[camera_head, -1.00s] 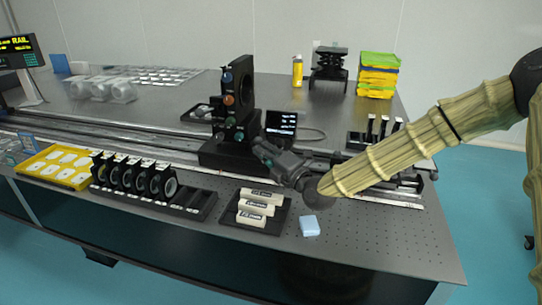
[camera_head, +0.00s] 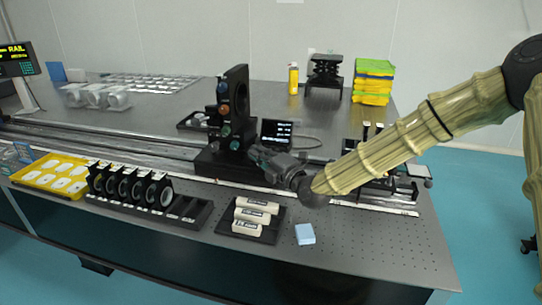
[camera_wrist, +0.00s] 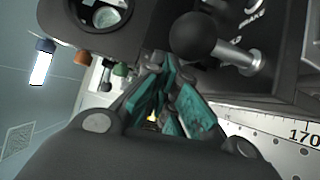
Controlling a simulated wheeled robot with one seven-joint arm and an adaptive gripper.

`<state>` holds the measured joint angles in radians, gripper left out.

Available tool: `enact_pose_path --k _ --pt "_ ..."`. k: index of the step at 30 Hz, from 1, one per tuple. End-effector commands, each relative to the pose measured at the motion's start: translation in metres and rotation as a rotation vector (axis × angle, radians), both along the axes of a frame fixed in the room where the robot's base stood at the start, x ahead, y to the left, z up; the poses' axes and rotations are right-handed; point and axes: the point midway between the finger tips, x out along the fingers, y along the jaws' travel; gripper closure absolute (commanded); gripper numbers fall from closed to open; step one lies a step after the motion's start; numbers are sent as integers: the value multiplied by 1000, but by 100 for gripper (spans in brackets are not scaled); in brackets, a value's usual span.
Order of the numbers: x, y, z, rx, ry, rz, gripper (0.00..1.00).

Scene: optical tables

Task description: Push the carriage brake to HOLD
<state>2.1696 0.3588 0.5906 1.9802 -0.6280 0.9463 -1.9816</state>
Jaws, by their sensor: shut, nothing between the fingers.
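The black carriage (camera_head: 222,163) sits on the long rail, with a tall black upright carrying coloured knobs. In the wrist view, the brake lever has a black ball knob (camera_wrist: 193,36) and a silver shaft (camera_wrist: 238,56). It is on the carriage's dark face beside partly cut-off white lettering that seems to read BRAKE. My gripper (camera_head: 258,152) is at the right side of the carriage. In the wrist view my gripper (camera_wrist: 168,92) is shut and empty, its teal-padded fingers just left of and below the knob. Contact with the lever cannot be told. The lever is too small to make out in the head view.
A small display (camera_head: 276,132) stands behind my gripper. A ruler scale (camera_wrist: 285,135) runs below the carriage.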

Motion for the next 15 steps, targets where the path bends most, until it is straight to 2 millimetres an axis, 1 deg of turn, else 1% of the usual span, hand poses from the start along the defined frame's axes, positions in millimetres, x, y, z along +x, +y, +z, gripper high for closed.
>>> enact_pose_path --k 1,3,15 --pt "1 5 2 -1 4 6 100" --pt "2 6 2 -1 8 8 100" --pt "6 3 7 2 8 5 100"
